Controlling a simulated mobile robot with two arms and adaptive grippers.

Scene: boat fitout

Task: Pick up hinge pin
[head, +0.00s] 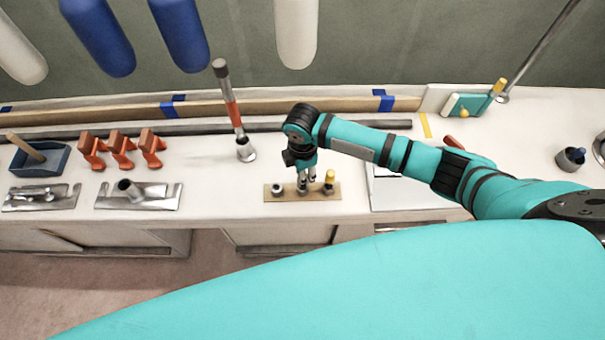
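A small tan board (272,197) lies on the white bench near its front edge. It bears a short dark fitting with a light top (278,188) at left, a middle fitting (302,188) and a yellow-topped pin (329,178) at right. I cannot tell which of these is the hinge pin. My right gripper (306,179) points down directly over the middle fitting. Its fingers partly hide that fitting, and whether they touch or grip it is too small to tell. My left gripper is not in view.
Orange clamps (122,148), a blue tray (40,158) and metal plates (138,195) are at left. An upright orange-and-grey rod (234,112) stands behind the board. A teal block (466,105) is at back right. Blue and white fenders hang behind.

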